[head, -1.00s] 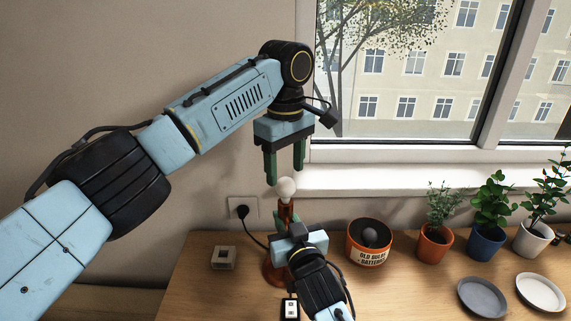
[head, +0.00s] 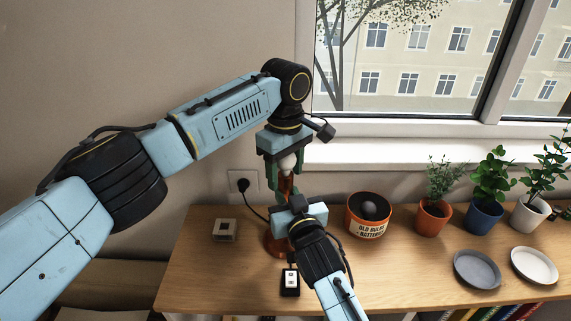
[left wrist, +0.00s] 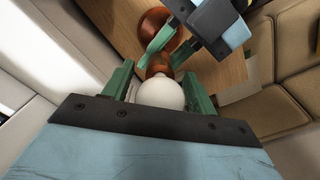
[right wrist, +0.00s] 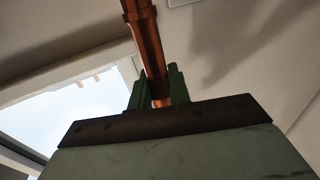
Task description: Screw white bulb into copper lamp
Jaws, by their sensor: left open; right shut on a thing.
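The white bulb (head: 288,165) sits upright at the top of the copper lamp (head: 286,187); whether it is fully seated cannot be seen. In the left wrist view the bulb (left wrist: 161,94) is between the fingers of my left gripper (left wrist: 154,84), which is open with a finger on either side. In the head view my left gripper (head: 285,163) points down over the bulb from above. My right gripper (right wrist: 158,90) is shut on the lamp's copper stem (right wrist: 148,45). The lamp's round base (head: 274,246) stands on the table, partly hidden by my right arm.
A black switch box (head: 291,281) lies in front of the lamp. A small pale holder (head: 225,230) stands to the left. An old-bulbs tin (head: 368,214), several potted plants and two plates (head: 477,269) are to the right. A cable runs to the wall socket (head: 243,184).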

